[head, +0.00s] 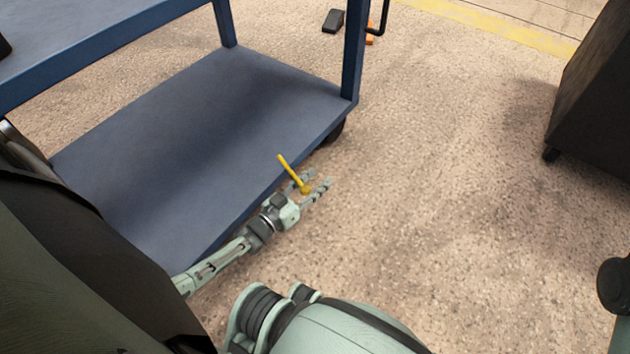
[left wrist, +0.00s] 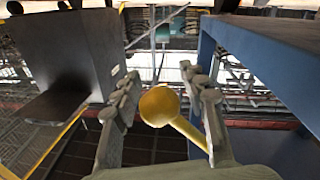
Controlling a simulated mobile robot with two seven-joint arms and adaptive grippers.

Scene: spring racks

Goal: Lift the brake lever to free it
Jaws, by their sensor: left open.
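The yellow brake lever (head: 291,172) stands up at a tilt by the near edge of the blue cart's lower shelf. It has a round knob, and the knob (left wrist: 159,106) also shows in the left wrist view. My left gripper (head: 316,181) is at the knob's end of the lever. Its fingers (left wrist: 162,105) are open, one on each side of the knob, with a gap visible on the left side. The lever's far end is partly hidden behind the right finger in the left wrist view. My right gripper is not in view.
The blue cart (head: 190,130) with its legs and lower shelf fills the left. A dark cabinet (head: 597,100) stands at the right. A black pedal-like object (head: 333,20) and an orange piece lie at the back. The concrete floor between is clear.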

